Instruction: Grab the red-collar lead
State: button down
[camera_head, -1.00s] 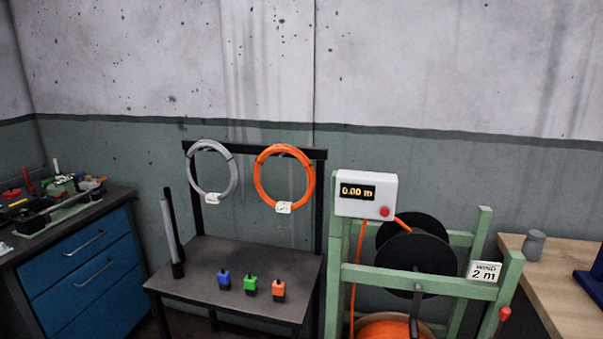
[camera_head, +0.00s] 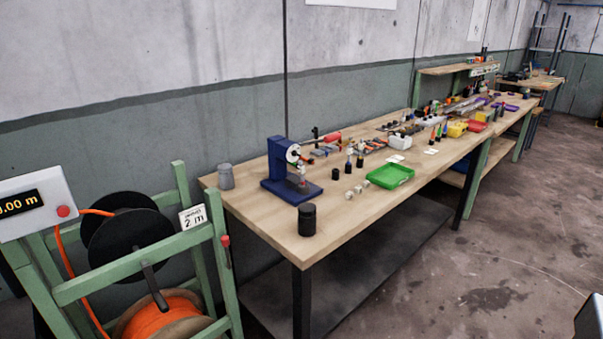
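I cannot make out a lead with a red collar for certain at this distance. Several small upright items with coloured parts (camera_head: 438,131) stand in the middle of the long wooden bench (camera_head: 345,218). A red-ended tool (camera_head: 332,137) lies behind the blue press (camera_head: 290,172), near its top. My gripper is not in view.
A green tray (camera_head: 390,176), a black jar (camera_head: 307,220) and a grey pot (camera_head: 226,176) stand on the bench. Farther along are yellow bins (camera_head: 457,129) and a red tray (camera_head: 475,126). The green reel stand (camera_head: 140,262) is at left. The floor at right (camera_head: 510,235) is open.

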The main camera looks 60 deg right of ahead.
aim_at(300, 168)
jog(key=z, duration=4.9)
jog(key=i, duration=0.1)
jog(key=u, duration=3.15)
jog(key=k, duration=0.9)
jog(key=u, duration=0.1)
jog(key=i, duration=0.8)
